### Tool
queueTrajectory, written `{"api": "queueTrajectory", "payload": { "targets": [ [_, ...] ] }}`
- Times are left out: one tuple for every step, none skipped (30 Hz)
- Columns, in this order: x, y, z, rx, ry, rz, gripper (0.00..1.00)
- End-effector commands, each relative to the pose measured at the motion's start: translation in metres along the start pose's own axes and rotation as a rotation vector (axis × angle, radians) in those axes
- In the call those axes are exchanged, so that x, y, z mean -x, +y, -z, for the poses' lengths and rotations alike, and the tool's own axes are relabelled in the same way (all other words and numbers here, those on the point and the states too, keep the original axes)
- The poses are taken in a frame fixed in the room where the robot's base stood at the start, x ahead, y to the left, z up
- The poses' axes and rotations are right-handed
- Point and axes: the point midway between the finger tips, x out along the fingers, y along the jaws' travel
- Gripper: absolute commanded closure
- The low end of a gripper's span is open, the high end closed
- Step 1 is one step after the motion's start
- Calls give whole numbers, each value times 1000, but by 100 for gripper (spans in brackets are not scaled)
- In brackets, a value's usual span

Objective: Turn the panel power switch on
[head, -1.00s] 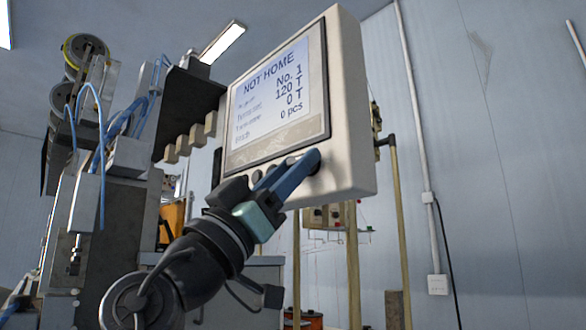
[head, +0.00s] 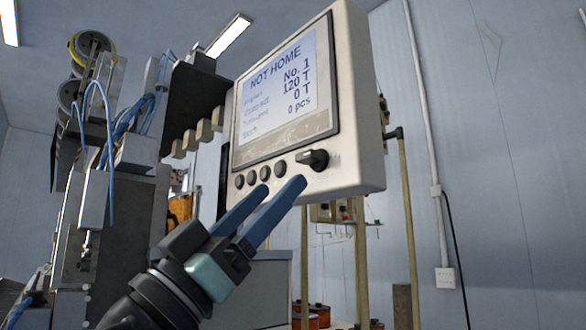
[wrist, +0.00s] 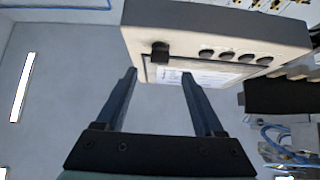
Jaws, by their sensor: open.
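The control panel (head: 360,150) is a cream box with a lit screen (head: 285,95) reading NOT HOME, No. 1, 120 T, 0 T and 0 pcs. The power switch, a dark rotary knob (head: 314,159), sits at the lower right of the panel face, right of several round black buttons (head: 265,173). In the wrist view the knob (wrist: 160,52) shows on the panel face, beyond and between the fingertips. My gripper (head: 283,182) is open and empty, with blue fingers, below and in front of the knob, apart from it. Both fingers show in the wrist view (wrist: 158,75).
The winding machine (head: 120,200) with blue tubes stands left of the panel. A tan post (head: 408,230) and a rack stand behind it at the right. A wall conduit and outlet box (head: 446,278) are farther right.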

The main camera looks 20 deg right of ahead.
Motion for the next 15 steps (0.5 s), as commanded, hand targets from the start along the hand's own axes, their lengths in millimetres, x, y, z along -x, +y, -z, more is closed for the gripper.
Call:
{"api": "queueTrajectory", "payload": {
  "targets": [
    [12, -1, 0, -1, -1, 4, 30],
    [18, -1, 0, 0, 0, 3, 30],
    [25, 0, 0, 1, 0, 2, 30],
    [30, 0, 0, 1, 0, 2, 30],
    [35, 0, 0, 0, -1, 2, 30],
    [41, 0, 0, 0, -1, 1, 30],
    [45, 0, 0, 0, 0, 1, 30],
    [48, 0, 0, 0, 0, 2, 30],
    [52, 0, 0, 0, 0, 1, 30],
    [54, 0, 0, 0, 0, 0, 30],
    [55, 0, 0, -1, -1, 0, 30],
    [57, 0, 0, -1, -1, -1, 30],
    [58, 0, 0, -1, -1, -1, 30],
    [58, 0, 0, -1, -1, -1, 30],
    [58, 0, 0, -2, -1, -1, 30]
  ]
}}
